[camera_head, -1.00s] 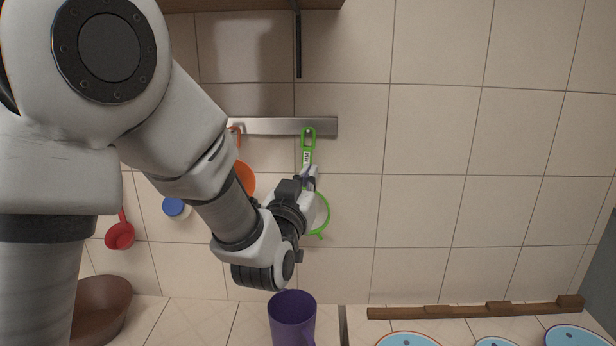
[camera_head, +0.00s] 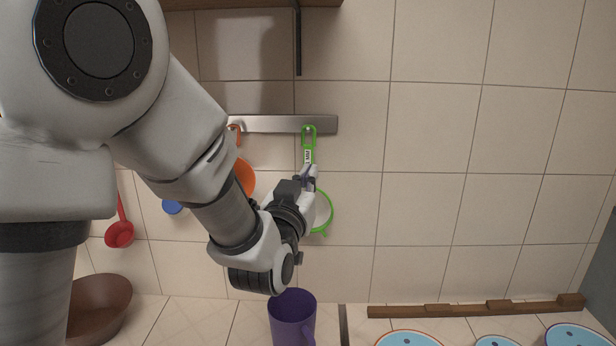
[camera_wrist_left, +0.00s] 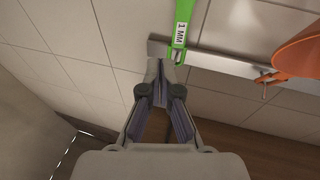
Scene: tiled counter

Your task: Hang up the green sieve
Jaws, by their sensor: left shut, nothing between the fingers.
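The green sieve (camera_head: 309,137) is upright in front of the wall in the head view. Its handle loop overlaps the metal rail (camera_head: 271,124), near the rail's right end, and its bowl points down, partly behind my gripper. In the left wrist view, the shut fingertips (camera_wrist_left: 160,73) appear beside the green handle (camera_wrist_left: 183,15), which has a white label. My right gripper is not in view.
An orange utensil (camera_head: 244,178) hangs left of the sieve, partly behind my arm. A red ladle (camera_head: 119,234) and a blue utensil (camera_head: 172,207) are farther left. A purple cup (camera_head: 292,318) and brown bowl (camera_head: 101,307) stand below. The wall to the right is clear.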

